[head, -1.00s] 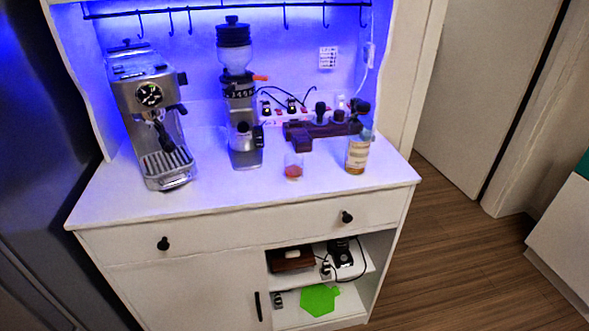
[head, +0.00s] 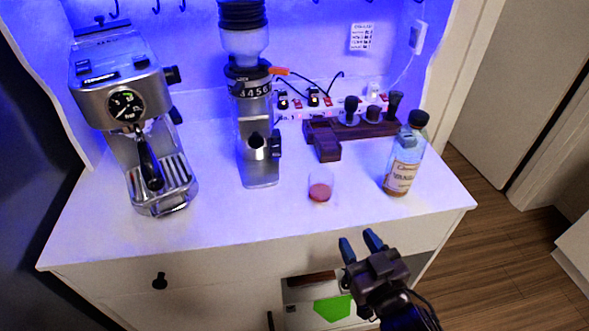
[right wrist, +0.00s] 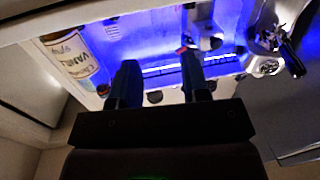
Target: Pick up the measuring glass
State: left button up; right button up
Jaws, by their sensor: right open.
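The measuring glass (head: 320,187) is a small clear glass with a reddish bottom. It stands upright on the white cabinet top (head: 240,212), between the grinder and the bottle. My right gripper (head: 359,241) is open and empty in the head view. It is apart from the glass, in front of the cabinet's front edge and to the right of the glass. In the right wrist view its two dark fingers (right wrist: 160,80) are spread; I cannot make out the glass clearly there. My left gripper is not in view.
A labelled bottle (head: 404,160) stands right of the glass. The grinder (head: 256,120) and espresso machine (head: 125,95) stand to the left. A dark wooden stand (head: 345,132) with tampers is behind the glass. The counter directly in front of the glass is clear.

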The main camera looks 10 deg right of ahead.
aim_at(338, 204)
jog(key=shift+m, duration=0.3)
jog(key=shift+w+a+r, duration=0.1)
jog(key=shift+w+a, duration=0.2)
jog(key=shift+w, duration=1.45)
jog(key=shift+w+a+r, duration=0.1)
jog(key=shift+w+a, duration=0.15)
jog(key=shift+w, duration=1.45)
jog(key=shift+w+a, duration=0.3)
jog(key=shift+w, duration=1.45)
grip_shut()
